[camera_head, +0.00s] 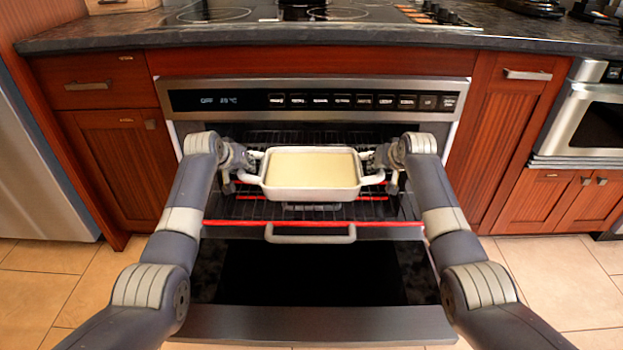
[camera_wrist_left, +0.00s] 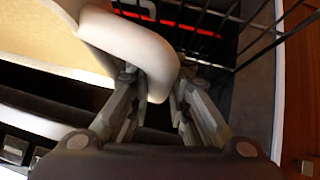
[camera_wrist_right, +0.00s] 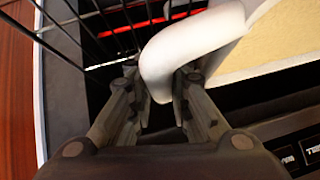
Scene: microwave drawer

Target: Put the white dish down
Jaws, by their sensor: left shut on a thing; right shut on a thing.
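The white dish (camera_head: 312,192) is a rectangular baking dish with a pale yellow filling and a loop handle at each end. It is level at the oven opening, over the wire rack (camera_head: 285,212). I cannot tell whether it touches the rack. My left gripper (camera_head: 247,165) is shut on its left handle, which also shows in the left wrist view (camera_wrist_left: 140,50). My right gripper (camera_head: 380,162) is shut on its right handle, which also shows in the right wrist view (camera_wrist_right: 185,55). The fingertips are partly hidden by the handles.
The oven door (camera_head: 310,322) is folded down below the rack. A rack front with a red strip and a grey handle (camera_head: 310,238) stands out toward me. The control panel (camera_head: 330,101) is just above the dish. Cabinets (camera_head: 110,165) flank the oven.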

